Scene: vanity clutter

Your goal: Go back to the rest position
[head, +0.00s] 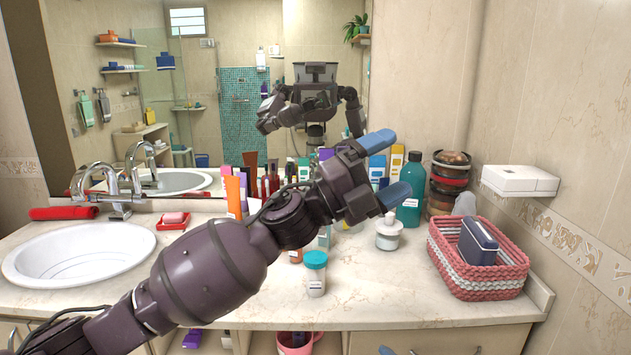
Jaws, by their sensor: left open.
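My left gripper (387,168) is in the middle of the head view, above the vanity counter (370,300). Its two blue fingertips are spread apart, with nothing held between them. The purple-grey left arm (215,265) reaches in from the lower left and crosses in front of the counter, hiding part of the bottles behind it. A small jar with a teal lid (315,275) stands below the gripper. A white pump jar (388,232) stands just under the lower fingertip.
A pink and white woven basket (447,262) holds a dark blue box (478,243) at the right. A teal bottle (411,190) and several tubes stand behind the gripper. A white sink (78,255) and chrome faucet (118,190) are at the left. The counter's front right is clear.

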